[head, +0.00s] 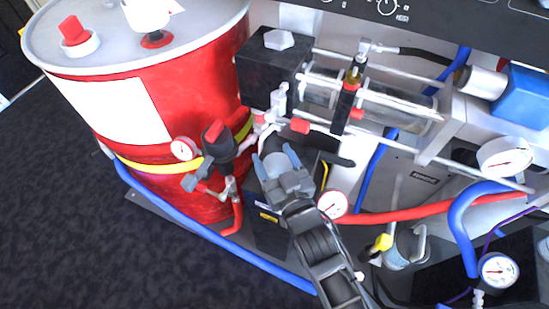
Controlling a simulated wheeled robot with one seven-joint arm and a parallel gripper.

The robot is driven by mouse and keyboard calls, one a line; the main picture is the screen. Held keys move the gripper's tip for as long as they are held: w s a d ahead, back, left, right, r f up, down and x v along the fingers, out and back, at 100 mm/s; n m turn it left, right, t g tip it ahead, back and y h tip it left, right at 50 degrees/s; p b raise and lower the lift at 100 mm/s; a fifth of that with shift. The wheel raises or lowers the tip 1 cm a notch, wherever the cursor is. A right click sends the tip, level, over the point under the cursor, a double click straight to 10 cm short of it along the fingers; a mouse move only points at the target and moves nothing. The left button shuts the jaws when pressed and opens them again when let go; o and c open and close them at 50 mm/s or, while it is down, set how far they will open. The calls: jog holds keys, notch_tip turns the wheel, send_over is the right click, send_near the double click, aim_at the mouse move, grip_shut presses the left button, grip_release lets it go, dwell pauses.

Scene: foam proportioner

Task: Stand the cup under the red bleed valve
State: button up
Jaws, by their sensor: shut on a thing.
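My gripper (275,157) reaches up from the bottom of the head view, with its two blue-grey fingers shut on a grey rounded thing, which looks like the cup (275,167). The cup is in front of the pump block, just below the metal fittings; its base and contents are hidden. A small red handle (300,125), which may be the red bleed valve, sits on the metal fittings above and slightly right of the cup.
A red drum (200,85) stands left, with a dark valve (218,140) and a gauge (184,149) close to my gripper. Another gauge (332,204) is just right of my wrist. Blue hose (205,227) and red hose (425,211) run nearby. Dark floor at lower left is clear.

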jog(key=shift+f, duration=0.2)
jog(key=o, duration=1)
jog(key=shift+r, duration=0.15)
jog(key=shift+s+d, duration=0.1)
jog(key=shift+s, duration=0.05)
jog(key=v, duration=1.1)
jog(key=shift+s+d, duration=0.15)
jog(key=shift+s, duration=0.15)
